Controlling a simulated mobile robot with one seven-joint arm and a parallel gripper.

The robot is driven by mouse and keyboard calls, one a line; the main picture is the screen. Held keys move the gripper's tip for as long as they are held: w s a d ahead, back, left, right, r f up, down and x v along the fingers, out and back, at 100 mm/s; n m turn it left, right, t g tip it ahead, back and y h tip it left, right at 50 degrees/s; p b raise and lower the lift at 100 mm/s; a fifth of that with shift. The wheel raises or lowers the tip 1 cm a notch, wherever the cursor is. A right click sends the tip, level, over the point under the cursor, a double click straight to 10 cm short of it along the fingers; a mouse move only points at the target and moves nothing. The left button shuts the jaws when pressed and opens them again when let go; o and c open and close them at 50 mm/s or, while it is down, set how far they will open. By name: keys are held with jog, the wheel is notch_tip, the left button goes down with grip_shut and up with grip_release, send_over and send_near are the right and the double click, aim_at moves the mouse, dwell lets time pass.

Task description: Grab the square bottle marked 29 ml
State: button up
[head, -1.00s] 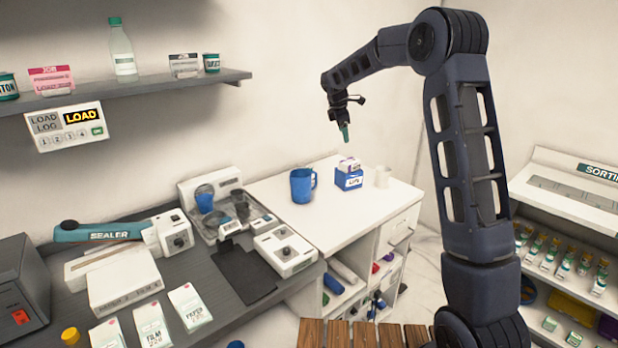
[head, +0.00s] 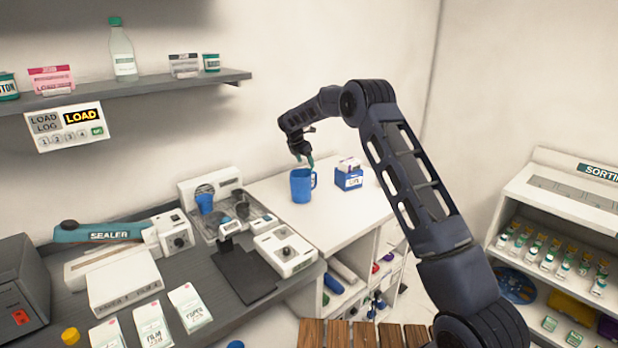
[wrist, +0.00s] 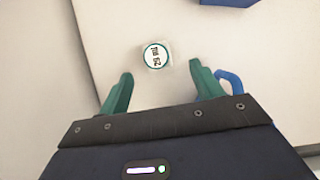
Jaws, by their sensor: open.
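The square bottle marked 29 ml (wrist: 155,57) shows from above in the wrist view, with a pale square body and a round white top ringed in green. Its label reads upside down. It stands on the white counter, just ahead of and between my green fingertips. My gripper (wrist: 160,70) is open and empty. In the head view my gripper (head: 306,161) hangs low over the white counter, behind the blue mug (head: 302,186). I cannot make out the bottle in the head view; the mug or gripper seems to hide it.
The mug's blue handle (wrist: 232,84) is close beside my right finger in the wrist view. A blue box (head: 348,180) with a small white box on top stands right of the mug. The white counter's edge (wrist: 85,40) runs left of the bottle. A shelf (head: 150,88) hangs on the wall.

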jog(key=x, duration=0.9)
jog(key=shift+w+f, duration=0.25)
jog(key=shift+f, duration=0.1)
jog(key=c, duration=1.1)
jog(key=shift+o, duration=0.2)
jog(key=shift+r, duration=0.1)
